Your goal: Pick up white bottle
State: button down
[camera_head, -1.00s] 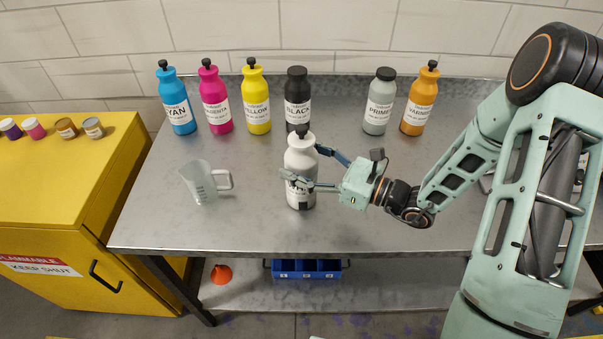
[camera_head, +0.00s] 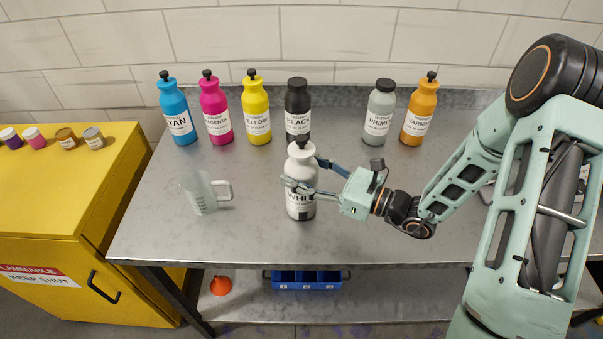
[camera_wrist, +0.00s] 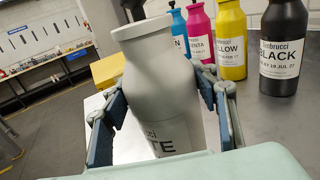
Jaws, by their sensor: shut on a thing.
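The white bottle (camera_head: 301,208), with a dark cap in the head view and a label reading "WHI", is upright over the front middle of the metal table. Whether its base touches the tabletop is hard to tell. My gripper (camera_head: 304,174) reaches in from the right, its two fingers on either side of the bottle's upper body, shut on it. In the wrist view the bottle (camera_wrist: 150,95) fills the space between the fingers (camera_wrist: 160,110), with "TE" showing on its label. The bottle's base is hidden there.
A clear measuring jug (camera_head: 203,194) stands left of the bottle. Cyan (camera_head: 178,118), magenta (camera_head: 216,115), yellow (camera_head: 256,112), black (camera_head: 297,108), primer (camera_head: 380,112) and varnish (camera_head: 420,110) bottles line the back. A yellow cabinet (camera_head: 60,210) is at left. The table's right middle is clear.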

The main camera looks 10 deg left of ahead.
jog(key=shift+r, duration=0.7)
jog(key=s+d+r, duration=0.9)
jog(key=d+r, duration=0.1)
jog(key=r, duration=0.1)
notch_tip(320, 180, up, 10)
jog(key=p, duration=0.5)
jog(key=shift+s+d+r+p, duration=0.15)
jog(key=shift+d+r+p, duration=0.1)
jog(key=shift+p, duration=0.1)
